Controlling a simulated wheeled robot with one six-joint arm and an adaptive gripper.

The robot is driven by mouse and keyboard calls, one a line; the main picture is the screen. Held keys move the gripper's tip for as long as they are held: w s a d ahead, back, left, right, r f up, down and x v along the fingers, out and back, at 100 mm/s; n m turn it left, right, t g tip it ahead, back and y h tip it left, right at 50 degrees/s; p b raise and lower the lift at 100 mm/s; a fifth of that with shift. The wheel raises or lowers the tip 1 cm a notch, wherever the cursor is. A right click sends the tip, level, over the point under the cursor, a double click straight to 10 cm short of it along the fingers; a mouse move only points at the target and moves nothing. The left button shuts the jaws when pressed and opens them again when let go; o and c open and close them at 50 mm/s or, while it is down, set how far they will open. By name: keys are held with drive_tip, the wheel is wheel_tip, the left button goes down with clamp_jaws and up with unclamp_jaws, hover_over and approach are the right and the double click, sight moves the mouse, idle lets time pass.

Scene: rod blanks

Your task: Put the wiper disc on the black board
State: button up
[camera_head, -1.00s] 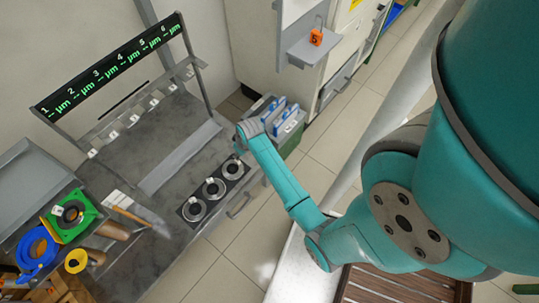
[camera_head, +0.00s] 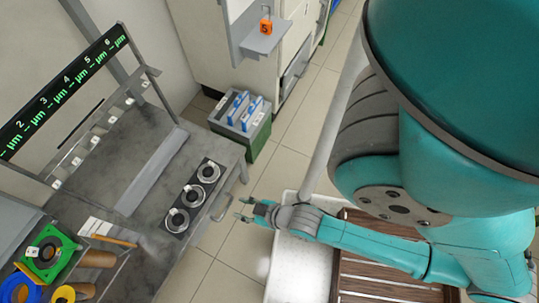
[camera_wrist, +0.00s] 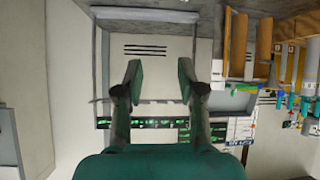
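A black board (camera_head: 191,181) lies near the front edge of the grey workbench. I cannot tell which piece, if any, is the wiper disc. My gripper (camera_head: 240,208) is to the right of the board, past the bench's front edge. Its two fingers stand apart with nothing between them, and the wrist view also shows the open gripper (camera_wrist: 159,75). The wrist view faces a wall and a display strip, and the black board is not clear there.
A green square piece (camera_head: 47,252), a blue ring (camera_head: 22,289) and a yellow ring (camera_head: 63,295) are at lower left. A green-and-grey box (camera_head: 240,124) stands on the floor behind the bench's right end. A numbered display (camera_head: 60,92) stands over the bench.

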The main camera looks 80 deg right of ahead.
drive_tip(key=s+a+r+t, duration=0.1)
drive_tip(key=s+r, duration=0.2)
drive_tip(key=r, duration=0.3)
drive_tip(key=s+a+r+n+t+y, duration=0.1)
drive_tip(key=s+r, duration=0.1)
drive_tip(key=r, duration=0.4)
drive_tip(key=s+a+r+t+y, duration=0.1)
drive_tip(key=s+a+r+t, duration=0.1)
drive_tip(key=r, duration=0.4)
drive_tip(key=shift+v, duration=0.9)
drive_tip(key=shift+a+r, duration=0.1)
